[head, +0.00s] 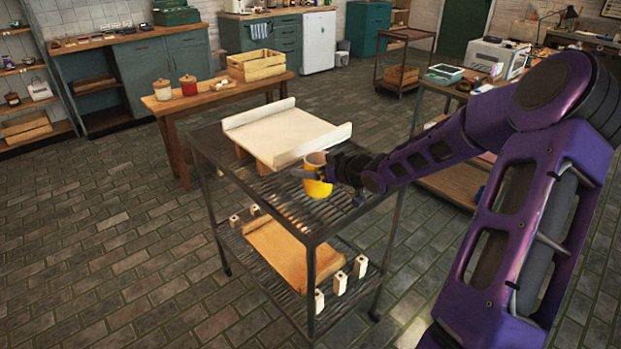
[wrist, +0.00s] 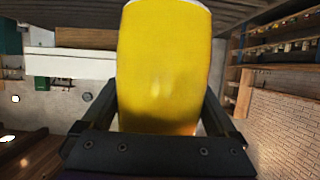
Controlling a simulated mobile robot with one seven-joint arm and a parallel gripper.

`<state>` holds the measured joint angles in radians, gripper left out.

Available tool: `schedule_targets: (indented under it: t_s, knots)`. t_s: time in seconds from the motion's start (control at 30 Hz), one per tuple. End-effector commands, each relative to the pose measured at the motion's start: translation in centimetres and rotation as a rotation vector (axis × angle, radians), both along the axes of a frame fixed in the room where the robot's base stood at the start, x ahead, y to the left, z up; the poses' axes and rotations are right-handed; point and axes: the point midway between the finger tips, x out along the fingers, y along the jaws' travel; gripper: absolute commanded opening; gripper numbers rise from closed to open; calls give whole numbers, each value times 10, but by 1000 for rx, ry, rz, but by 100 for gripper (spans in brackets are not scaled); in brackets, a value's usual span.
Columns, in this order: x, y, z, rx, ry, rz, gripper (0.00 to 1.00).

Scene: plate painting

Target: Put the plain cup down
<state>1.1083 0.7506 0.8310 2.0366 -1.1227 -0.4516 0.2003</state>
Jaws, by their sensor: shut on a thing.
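A plain yellow cup (head: 317,187) is held in my gripper (head: 322,174) over the right part of the metal rack's slatted top (head: 283,193). Its upper part looks tan in the head view. In the wrist view the cup (wrist: 163,70) fills the middle, with no painting visible on the side shown. The fingers of my gripper (wrist: 160,112) lie on either side of it and are shut on it. I cannot tell whether the cup's base touches the slats.
A pale board with raised edges (head: 285,134) stands on the rack top behind the cup. The lower shelf holds a tan board (head: 285,250) and several small white blocks. A wooden table (head: 215,100) with a crate (head: 262,65) and lidded pots (head: 188,85) stands behind.

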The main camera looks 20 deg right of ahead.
Motion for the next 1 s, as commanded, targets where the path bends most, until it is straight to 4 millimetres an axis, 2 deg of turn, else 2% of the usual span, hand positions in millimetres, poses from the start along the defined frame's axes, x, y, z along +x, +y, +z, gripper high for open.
schedule_targets:
  t_s: [0.03, 0.13, 0.57, 0.6, 0.63, 0.93, 1.0]
  knots:
    - [0, 0, -14, 4, 2, -1, 19]
    - [0, 1, -24, 3, 0, 1, 19]
    - [0, 0, -30, 1, -1, 0, 19]
    - [0, 0, -30, 1, 0, 0, 97]
    - [0, 0, -30, 1, 0, 0, 100]
    - [0, 0, -25, 0, 0, 0, 100]
    - [-6, -4, -22, -1, 0, -3, 100]
